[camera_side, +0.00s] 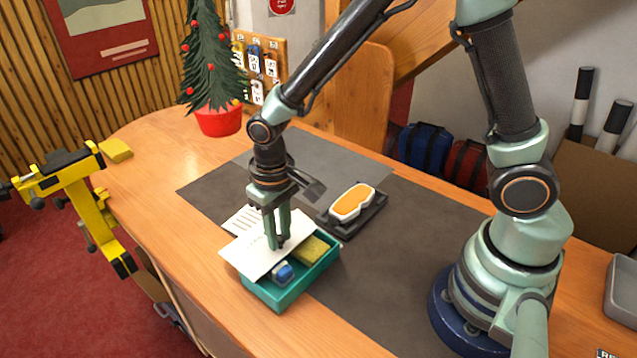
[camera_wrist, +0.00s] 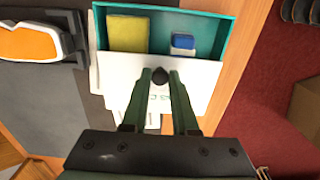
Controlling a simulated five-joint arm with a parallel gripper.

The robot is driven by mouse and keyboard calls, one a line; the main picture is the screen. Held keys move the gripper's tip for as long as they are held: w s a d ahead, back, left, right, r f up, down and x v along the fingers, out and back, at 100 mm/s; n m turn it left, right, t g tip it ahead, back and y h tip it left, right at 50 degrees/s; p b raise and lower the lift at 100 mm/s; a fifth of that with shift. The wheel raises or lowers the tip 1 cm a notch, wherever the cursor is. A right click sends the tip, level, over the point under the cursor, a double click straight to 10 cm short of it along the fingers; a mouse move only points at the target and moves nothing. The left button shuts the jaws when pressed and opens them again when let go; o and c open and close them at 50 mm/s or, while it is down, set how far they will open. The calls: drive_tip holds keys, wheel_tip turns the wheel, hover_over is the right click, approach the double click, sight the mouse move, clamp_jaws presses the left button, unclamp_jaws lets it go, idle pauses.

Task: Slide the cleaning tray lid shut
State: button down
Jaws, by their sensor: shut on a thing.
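The teal cleaning tray (camera_side: 290,291) stands near the front edge of the bench; its rim also shows in the wrist view (camera_wrist: 224,32). Its white lid (camera_side: 243,261) covers only part of it and sticks out past the tray; it also shows in the wrist view (camera_wrist: 204,78). A yellow sponge (camera_side: 313,249) and a blue-and-white block (camera_side: 283,273) lie in the uncovered part. My gripper (camera_side: 278,243) points down over the lid. In the wrist view its fingertips (camera_wrist: 159,80) are shut on the lid's small dark knob (camera_wrist: 159,75).
Orange-and-white goggles (camera_side: 352,203) sit in a dark holder behind the tray. A printed paper (camera_side: 243,221) lies partly under the lid. A grey mat (camera_side: 375,260) covers the middle, mostly clear. A yellow clamp-like stand (camera_side: 75,185) is at the left edge, and a potted tree (camera_side: 220,121) stands behind.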

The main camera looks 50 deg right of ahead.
drive_tip(key=shift+s, duration=2.75)
drive_tip(key=c, duration=1)
unclamp_jaws()
drive_tip(key=shift+o, duration=0.2)
drive_tip(key=shift+r, duration=0.1)
wheel_tip(320, 180, up, 10)
